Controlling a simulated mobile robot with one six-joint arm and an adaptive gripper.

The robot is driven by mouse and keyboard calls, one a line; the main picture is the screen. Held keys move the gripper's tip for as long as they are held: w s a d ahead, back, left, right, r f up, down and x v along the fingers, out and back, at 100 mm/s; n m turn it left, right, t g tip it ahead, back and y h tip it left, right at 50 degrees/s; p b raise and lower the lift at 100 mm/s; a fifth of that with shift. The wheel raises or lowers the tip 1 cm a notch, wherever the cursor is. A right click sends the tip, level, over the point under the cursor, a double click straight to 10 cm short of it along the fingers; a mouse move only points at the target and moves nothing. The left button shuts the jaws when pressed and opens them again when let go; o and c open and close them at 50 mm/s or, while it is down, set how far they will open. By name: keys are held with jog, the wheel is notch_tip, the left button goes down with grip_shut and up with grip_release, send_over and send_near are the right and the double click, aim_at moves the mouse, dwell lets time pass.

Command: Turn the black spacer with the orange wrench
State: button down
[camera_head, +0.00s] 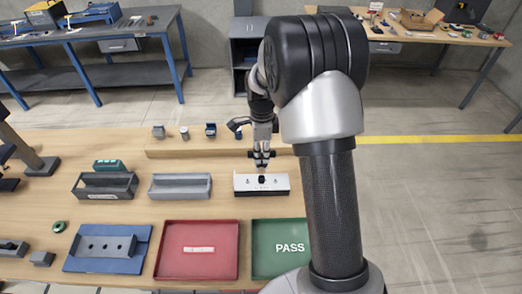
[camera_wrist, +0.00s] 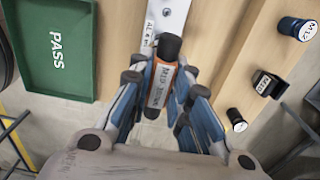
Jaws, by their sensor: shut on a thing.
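My gripper (camera_head: 262,161) points down over a white block (camera_head: 278,185) on the wooden bench. In the wrist view my gripper (camera_wrist: 164,92) has its blue-grey fingers shut on the orange wrench (camera_wrist: 158,88), which carries a white label. A black round end (camera_wrist: 169,46) shows beyond the orange part, in front of the white block (camera_wrist: 174,15). I cannot tell whether this end belongs to the wrench or is the black spacer. In the head view a small dark piece (camera_head: 262,180) shows at the block's middle, just below the fingers.
The green PASS tray (camera_head: 270,234) and a red tray (camera_head: 197,250) lie in front. Two grey open bins (camera_head: 180,190) (camera_head: 105,188) stand left of the white block. Several small parts stand on the raised wooden ledge (camera_head: 200,148) behind. A blue mat (camera_head: 75,262) bears a grey block.

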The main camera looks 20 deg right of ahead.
aim_at(262, 164)
jog(key=shift+f, duration=0.1)
jog(key=shift+f+b, duration=1.3)
jog(key=shift+f, duration=0.8)
jog(key=shift+f+b, duration=0.5)
jog(key=shift+f, duration=0.5)
dwell(0.5)
jog(key=shift+m, duration=1.1)
jog(key=shift+m, duration=1.2)
